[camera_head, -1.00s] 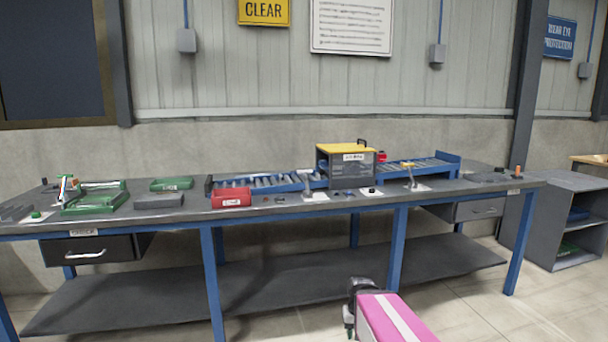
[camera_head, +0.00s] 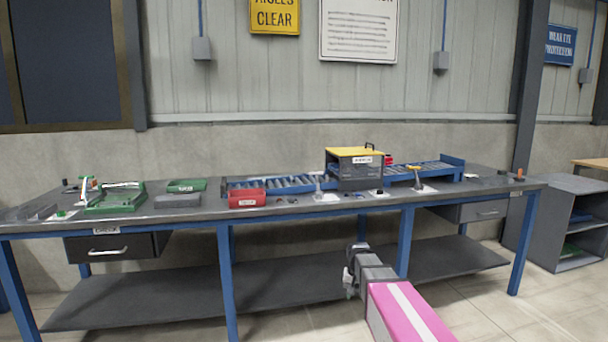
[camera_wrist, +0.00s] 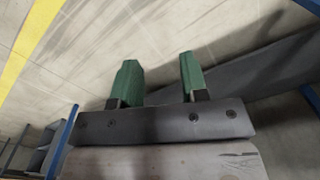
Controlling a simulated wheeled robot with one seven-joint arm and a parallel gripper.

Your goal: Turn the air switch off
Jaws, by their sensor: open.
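No part on the bench can be made out for certain as the air switch. Small lever-like fittings on white plates stand along the front of the bench, one left of the yellow-topped box (camera_head: 318,190) and one right of it (camera_head: 418,180). A small black knob on a white plate (camera_head: 378,192) sits between them. My gripper (camera_head: 350,280) is below the bench top, in front of the lower shelf. In the wrist view my gripper (camera_wrist: 160,80) shows two green fingers spread apart with nothing between them, over the floor.
The yellow-topped box (camera_head: 354,168) straddles a blue roller conveyor (camera_head: 285,184) on the bench (camera_head: 290,208). A red bin (camera_head: 247,199) and a green tray (camera_head: 115,199) lie further left. A grey cabinet (camera_head: 562,222) stands at the right. Open floor lies in front.

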